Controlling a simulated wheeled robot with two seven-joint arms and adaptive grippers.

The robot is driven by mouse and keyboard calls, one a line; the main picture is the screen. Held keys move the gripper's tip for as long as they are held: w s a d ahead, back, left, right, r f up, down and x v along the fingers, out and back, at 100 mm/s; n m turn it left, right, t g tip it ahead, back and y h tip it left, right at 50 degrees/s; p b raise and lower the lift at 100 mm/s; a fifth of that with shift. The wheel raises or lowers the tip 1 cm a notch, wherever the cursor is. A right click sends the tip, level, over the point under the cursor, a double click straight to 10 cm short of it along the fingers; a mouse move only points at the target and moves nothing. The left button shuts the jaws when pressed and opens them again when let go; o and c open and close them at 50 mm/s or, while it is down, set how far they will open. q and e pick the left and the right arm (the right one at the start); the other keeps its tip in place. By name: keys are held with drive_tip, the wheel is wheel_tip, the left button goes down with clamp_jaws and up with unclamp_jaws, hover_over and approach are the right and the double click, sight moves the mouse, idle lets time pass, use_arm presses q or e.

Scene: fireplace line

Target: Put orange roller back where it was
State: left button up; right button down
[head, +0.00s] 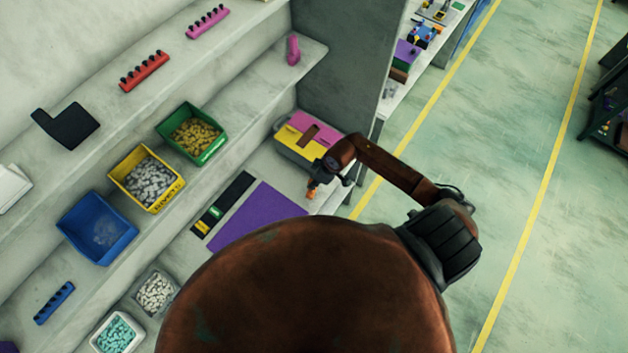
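My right arm comes in from the right and bends down over the lower worktop. Its gripper (318,180) is small and dark, near the worktop's right edge. A small orange thing (311,190), which looks like the orange roller, shows right at the fingertips. I cannot tell whether the fingers are closed on it or only beside it, nor whether it touches the worktop. My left gripper is not in view. The large brown dome in front hides the near part of the worktop.
A purple mat (255,215) and a black strip (222,205) lie left of the gripper. A pink and yellow topped box (293,150) stands behind it. Green (215,148), yellow (120,172) and blue bins (97,228) sit on the shelf. Floor lies open to the right.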

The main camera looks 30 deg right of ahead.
drive_tip(key=shift+f, duration=0.55)
drive_tip(key=c, duration=2.1)
unclamp_jaws()
drive_tip(key=shift+o, duration=0.8)
drive_tip(key=o, duration=0.4)
drive_tip(key=shift+o, duration=0.2)
drive_tip(key=shift+c, duration=0.6)
drive_tip(key=shift+c, duration=1)
